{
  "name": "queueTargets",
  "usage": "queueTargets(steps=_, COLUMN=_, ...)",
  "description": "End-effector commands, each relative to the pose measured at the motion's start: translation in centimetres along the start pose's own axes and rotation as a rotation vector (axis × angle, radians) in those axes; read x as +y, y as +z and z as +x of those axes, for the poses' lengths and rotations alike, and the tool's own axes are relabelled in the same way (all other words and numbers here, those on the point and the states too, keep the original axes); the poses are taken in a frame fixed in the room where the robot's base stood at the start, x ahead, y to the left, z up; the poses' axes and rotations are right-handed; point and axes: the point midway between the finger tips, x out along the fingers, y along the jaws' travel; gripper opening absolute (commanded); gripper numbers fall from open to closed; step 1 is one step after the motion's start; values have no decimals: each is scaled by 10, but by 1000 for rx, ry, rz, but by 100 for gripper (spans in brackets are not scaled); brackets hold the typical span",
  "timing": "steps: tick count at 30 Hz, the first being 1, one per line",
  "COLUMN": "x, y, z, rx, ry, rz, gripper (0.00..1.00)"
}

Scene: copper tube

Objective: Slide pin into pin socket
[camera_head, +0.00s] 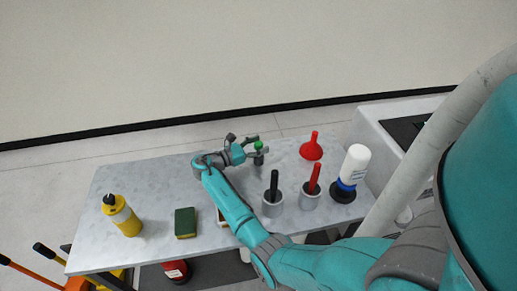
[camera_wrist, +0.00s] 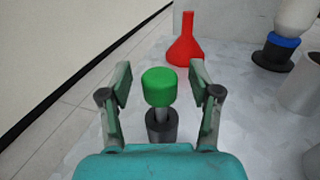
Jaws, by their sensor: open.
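The pin has a green knob (camera_wrist: 159,87) on a thin grey shaft (camera_wrist: 162,115). It stands upright at the dark grey pin socket (camera_wrist: 161,131), with the shaft's lower end at the socket's mouth. How deep the shaft sits inside is hidden. My gripper (camera_wrist: 160,84) is open, with one finger on each side of the green knob and a gap to each. In the head view the pin's knob (camera_head: 258,145) and the socket (camera_head: 258,159) show near the table's back edge, at the end of my gripper (camera_head: 247,146).
A red funnel (camera_head: 311,149) stands right of the socket. Two grey cups (camera_head: 272,208) hold a black and a red handle. A white bottle (camera_head: 354,165), a green sponge (camera_head: 185,223) and a yellow bottle (camera_head: 123,217) are farther off. The table's back left is clear.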

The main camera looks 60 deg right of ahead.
Motion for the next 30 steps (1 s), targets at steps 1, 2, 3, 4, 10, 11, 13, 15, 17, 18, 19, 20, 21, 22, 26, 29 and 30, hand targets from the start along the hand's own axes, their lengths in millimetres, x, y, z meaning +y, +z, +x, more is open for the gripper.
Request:
queueTargets(steps=1, x=0, y=0, z=0, rx=0, ry=0, rz=0, gripper=63)
queueTargets(steps=2, x=0, y=0, z=0, rx=0, ry=1, rz=0, gripper=63)
queueTargets(steps=3, x=0, y=0, z=0, rx=0, ry=1, rz=0, gripper=63)
queueTargets(steps=4, x=0, y=0, z=0, rx=0, ry=1, rz=0, gripper=63)
queueTargets(steps=10, x=0, y=0, z=-1, rx=0, ry=1, rz=0, gripper=15)
queueTargets(steps=11, x=0, y=0, z=-1, rx=0, ry=1, rz=0, gripper=8)
queueTargets(steps=13, x=0, y=0, z=-1, rx=0, ry=1, rz=0, gripper=0)
queueTargets(steps=15, x=0, y=0, z=-1, rx=0, ry=1, rz=1, gripper=0)
queueTargets(steps=17, x=0, y=0, z=-1, rx=0, ry=1, rz=1, gripper=0)
queueTargets(steps=18, x=0, y=0, z=-1, rx=0, ry=1, rz=1, gripper=0)
queueTargets(steps=19, x=0, y=0, z=-1, rx=0, ry=1, rz=1, gripper=0)
queueTargets(steps=20, x=0, y=1, z=-1, rx=0, ry=1, rz=1, gripper=0)
queueTargets(steps=21, x=0, y=3, z=-1, rx=0, ry=1, rz=1, gripper=0)
queueTargets(steps=22, x=0, y=4, z=-1, rx=0, ry=1, rz=2, gripper=0)
queueTargets(steps=26, x=0, y=20, z=-1, rx=1, ry=1, rz=4, gripper=0)
queueTargets(steps=29, x=0, y=39, z=-1, rx=1, ry=1, rz=6, gripper=0)
queueTargets(steps=30, x=0, y=47, z=-1, rx=1, ry=1, rz=6, gripper=0)
